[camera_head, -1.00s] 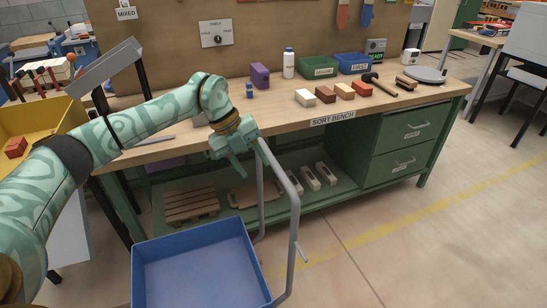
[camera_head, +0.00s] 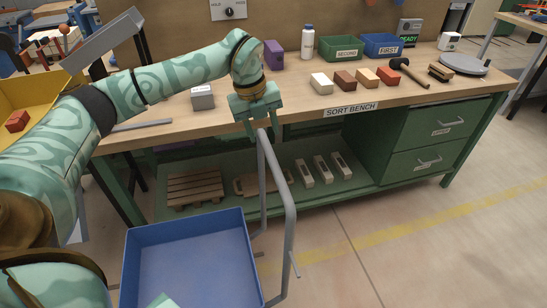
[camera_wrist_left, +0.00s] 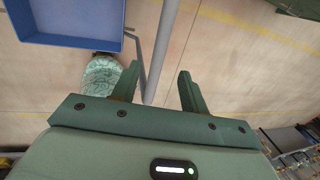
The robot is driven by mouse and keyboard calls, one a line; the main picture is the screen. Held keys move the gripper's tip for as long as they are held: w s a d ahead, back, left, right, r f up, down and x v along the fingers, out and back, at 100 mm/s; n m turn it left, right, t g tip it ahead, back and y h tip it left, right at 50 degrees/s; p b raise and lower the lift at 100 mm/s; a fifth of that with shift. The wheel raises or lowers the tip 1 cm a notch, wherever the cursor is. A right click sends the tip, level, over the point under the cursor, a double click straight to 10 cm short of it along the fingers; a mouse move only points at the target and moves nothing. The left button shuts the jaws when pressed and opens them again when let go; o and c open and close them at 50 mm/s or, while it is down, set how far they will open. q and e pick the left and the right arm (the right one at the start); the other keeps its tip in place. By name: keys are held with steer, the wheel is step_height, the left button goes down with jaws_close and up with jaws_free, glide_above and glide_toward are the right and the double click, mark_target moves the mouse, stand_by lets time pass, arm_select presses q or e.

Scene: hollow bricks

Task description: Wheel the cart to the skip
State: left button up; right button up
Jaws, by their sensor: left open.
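The cart is a blue tray (camera_head: 190,236) with a grey tubular handle (camera_head: 289,228) rising on its right side, in front of the bench. My left gripper (camera_head: 263,134) is open at the top of the handle, pointing down. In the left wrist view, the grey handle (camera_wrist_left: 163,38) runs up between the spread fingers of the gripper (camera_wrist_left: 156,76), nearer the left finger; I cannot tell whether they touch. The blue tray (camera_wrist_left: 75,41) shows at upper left there. My right gripper is not in view.
The sort bench (camera_head: 300,104) stands behind the cart, with bricks, a white bottle (camera_head: 307,43), a green bin (camera_head: 339,50) and a blue bin (camera_head: 382,48). A yellow bin (camera_head: 28,98) is at left. Open floor (camera_head: 430,235) with a yellow line lies to the right.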

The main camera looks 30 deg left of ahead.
mark_target(272, 158)
arm_select(q)
steer(key=f, duration=0.3)
steer(key=w+f+b, duration=0.1)
steer(key=f, duration=0.2)
steer(key=d+f+b, duration=0.1)
steer(key=f, duration=0.2)
steer(key=shift+w+f, duration=0.1)
steer(key=shift+w, duration=0.2)
steer(key=shift+d+f+b, duration=0.15)
steer(key=shift+f+b, duration=0.15)
steer(key=shift+f, duration=0.1)
jaws_close()
